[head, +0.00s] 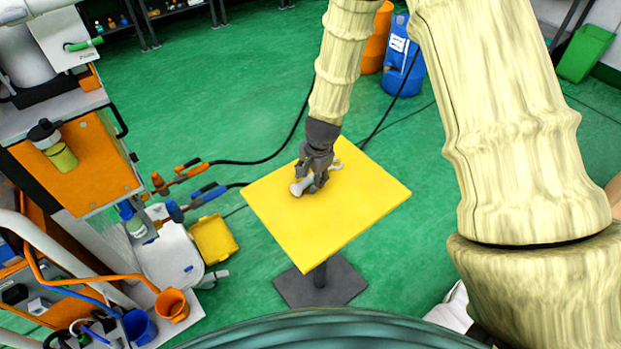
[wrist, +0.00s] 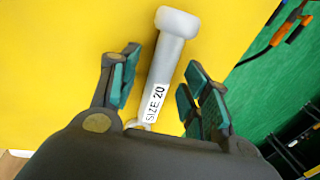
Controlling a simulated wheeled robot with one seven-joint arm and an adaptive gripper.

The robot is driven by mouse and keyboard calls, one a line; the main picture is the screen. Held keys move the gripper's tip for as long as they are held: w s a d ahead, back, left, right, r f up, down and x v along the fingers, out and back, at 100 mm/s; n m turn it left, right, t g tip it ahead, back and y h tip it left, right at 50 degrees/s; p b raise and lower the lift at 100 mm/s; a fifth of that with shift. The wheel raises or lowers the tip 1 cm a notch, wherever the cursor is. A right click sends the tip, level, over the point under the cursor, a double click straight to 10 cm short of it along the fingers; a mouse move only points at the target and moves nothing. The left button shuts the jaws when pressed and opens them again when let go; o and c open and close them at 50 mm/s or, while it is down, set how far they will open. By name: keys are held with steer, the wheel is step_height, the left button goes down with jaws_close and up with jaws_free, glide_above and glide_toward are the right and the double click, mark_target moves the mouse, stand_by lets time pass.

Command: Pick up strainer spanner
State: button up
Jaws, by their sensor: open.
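The strainer spanner (wrist: 167,68) is a light grey bar with a rounded head and a white label reading "SIZE 20". It lies on the yellow tabletop (head: 340,220). In the head view one pale end of the spanner (head: 297,188) shows beside my gripper. My gripper (head: 311,187) is over the tabletop. In the wrist view its teal-padded fingers (wrist: 157,88) are open, one on each side of the spanner's shaft, with a gap visible on both sides. The spanner's near end is partly hidden by the gripper body.
The yellow table stands on a dark base (head: 320,287) on a green floor. An orange-and-white cart (head: 80,165) with hoses and cups is at the left. A yellow bin (head: 214,240) lies near it. Blue (head: 403,70) and orange drums stand behind. Black hoses run across the floor.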

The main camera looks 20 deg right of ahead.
steer(key=shift+f, duration=0.3)
jaws_close()
steer(key=shift+r, duration=0.15)
steer(key=shift+w+r, duration=0.1)
steer(key=shift+r, duration=0.4)
step_height(320, 180, up, 2)
steer(key=shift+b, duration=0.45)
steer(key=s+a+b, duration=0.1)
steer(key=s+a, duration=0.2)
steer(key=s, duration=0.1)
steer(key=s+a+r, duration=0.1)
steer(key=s+a, duration=0.2)
steer(key=s, duration=0.1)
steer(key=s+a+b, duration=0.1)
steer(key=s+a, duration=0.3)
steer(key=shift+s+r+b, duration=0.3)
steer(key=shift+s+r, duration=0.1)
